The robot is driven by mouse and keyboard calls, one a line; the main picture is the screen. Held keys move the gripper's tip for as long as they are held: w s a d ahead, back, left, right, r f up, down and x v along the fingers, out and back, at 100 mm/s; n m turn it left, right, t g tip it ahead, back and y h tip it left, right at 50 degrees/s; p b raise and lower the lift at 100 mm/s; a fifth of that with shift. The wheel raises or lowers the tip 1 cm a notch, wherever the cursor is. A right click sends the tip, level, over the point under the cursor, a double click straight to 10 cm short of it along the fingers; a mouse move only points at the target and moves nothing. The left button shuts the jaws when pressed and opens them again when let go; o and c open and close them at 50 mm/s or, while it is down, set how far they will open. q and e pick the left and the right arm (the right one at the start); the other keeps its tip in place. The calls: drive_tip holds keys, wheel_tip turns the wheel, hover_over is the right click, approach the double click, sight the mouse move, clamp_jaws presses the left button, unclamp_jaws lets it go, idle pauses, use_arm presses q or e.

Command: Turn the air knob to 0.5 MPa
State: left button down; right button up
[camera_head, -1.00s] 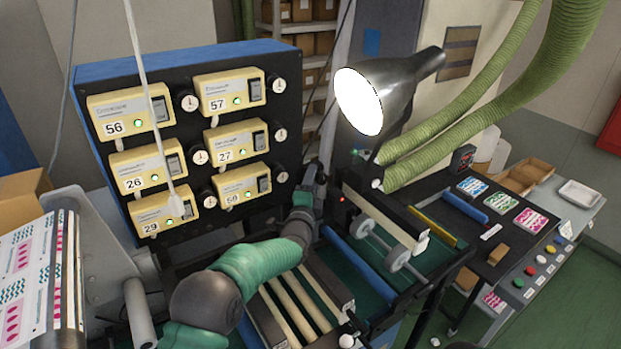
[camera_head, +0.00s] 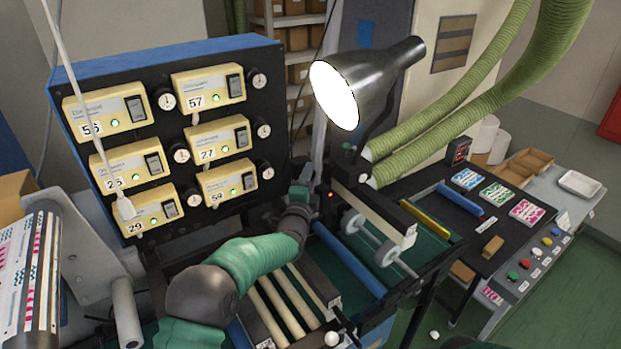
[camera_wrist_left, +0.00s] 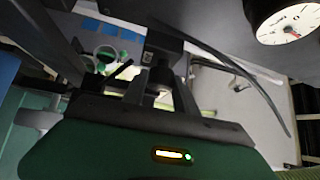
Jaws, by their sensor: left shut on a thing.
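My left arm, in a green sleeve, comes in from the bottom left of the head view. My left gripper (camera_head: 304,172) is at the right edge of the black control panel, small and partly hidden by its own wrist. In the left wrist view the gripper (camera_wrist_left: 160,84) is shut on a small dark part, which I take to be the air knob; its shape is hardly visible. A round white pressure gauge (camera_wrist_left: 290,22) with a red needle shows at the top right there, cut by the edge; its reading is too small to tell. My right gripper is not in view.
The black panel (camera_head: 90,77) carries yellow numbered units with small round gauges (camera_head: 264,171). A lit lamp (camera_head: 335,95) hangs behind and right of the gripper. Rollers (camera_head: 350,262) lie in front of it. Green hoses (camera_head: 440,125) run at the right, above a dark table.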

use_arm(q)
drive_tip(key=shift+a+f, duration=0.1)
drive_tip(key=shift+f, duration=0.25)
drive_tip(key=shift+a, duration=0.1)
drive_tip(key=shift+r+m+g, duration=0.15)
drive_tip(key=shift+m+g, duration=0.65)
drive_tip(key=shift+r+m+g+y+p, duration=0.2)
drive_tip(key=shift+m+g+y+p, duration=0.25)
drive_tip(key=shift+m+g, duration=0.3)
drive_tip(key=shift+r+m+g+y+p, duration=0.15)
drive_tip(key=shift+m+g+y+p, duration=0.25)
drive_tip(key=shift+m+g, duration=0.3)
